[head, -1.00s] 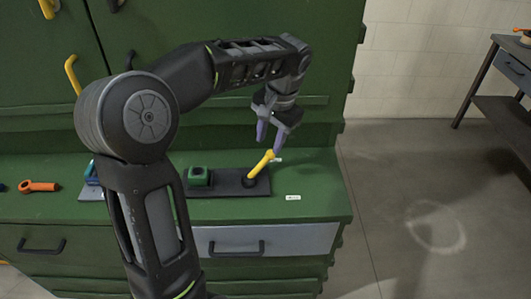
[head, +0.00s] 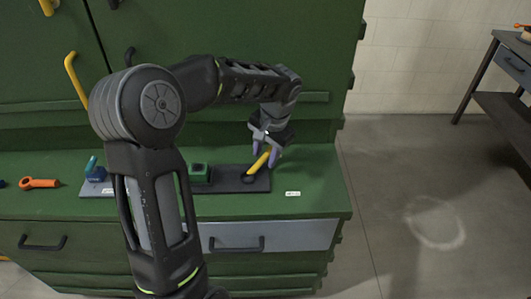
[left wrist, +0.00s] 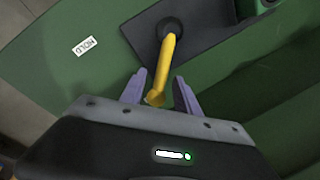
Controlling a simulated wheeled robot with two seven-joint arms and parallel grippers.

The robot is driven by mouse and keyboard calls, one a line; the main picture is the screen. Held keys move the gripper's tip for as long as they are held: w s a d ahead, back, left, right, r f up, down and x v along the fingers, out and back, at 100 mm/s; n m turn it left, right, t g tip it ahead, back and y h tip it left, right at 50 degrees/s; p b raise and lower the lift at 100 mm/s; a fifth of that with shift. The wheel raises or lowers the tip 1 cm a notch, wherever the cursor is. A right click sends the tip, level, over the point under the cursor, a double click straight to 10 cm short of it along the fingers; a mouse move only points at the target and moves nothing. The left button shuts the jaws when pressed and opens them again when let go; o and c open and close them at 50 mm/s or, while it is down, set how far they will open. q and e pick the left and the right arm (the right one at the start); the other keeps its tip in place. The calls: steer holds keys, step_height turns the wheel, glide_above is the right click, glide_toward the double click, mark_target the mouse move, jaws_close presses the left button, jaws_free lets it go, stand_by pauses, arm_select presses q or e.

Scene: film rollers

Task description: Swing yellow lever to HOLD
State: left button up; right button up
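The yellow lever (head: 258,163) rises tilted from a dark base plate (head: 228,185) on the green bench, leaning up and to the right in the head view. In the left wrist view the lever (left wrist: 166,65) runs from its round pivot to between my fingers. My left gripper (head: 265,150) is open around the lever's free end; the wrist view shows the two purple fingers (left wrist: 160,90) on either side, with gaps. A white label reading HOLD (left wrist: 85,46) lies on the bench beside the plate; it also shows in the head view (head: 293,193). My right gripper is not in view.
A green block-like part (head: 199,174) sits on the same plate, left of the lever. A blue part (head: 93,170) and an orange-handled piece (head: 39,183) lie farther left. The green cabinet stands behind; the bench right of the label is clear.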

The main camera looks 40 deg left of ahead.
arm_select(q)
jaws_close()
steer(key=shift+r, duration=0.1)
stand_by(1.2)
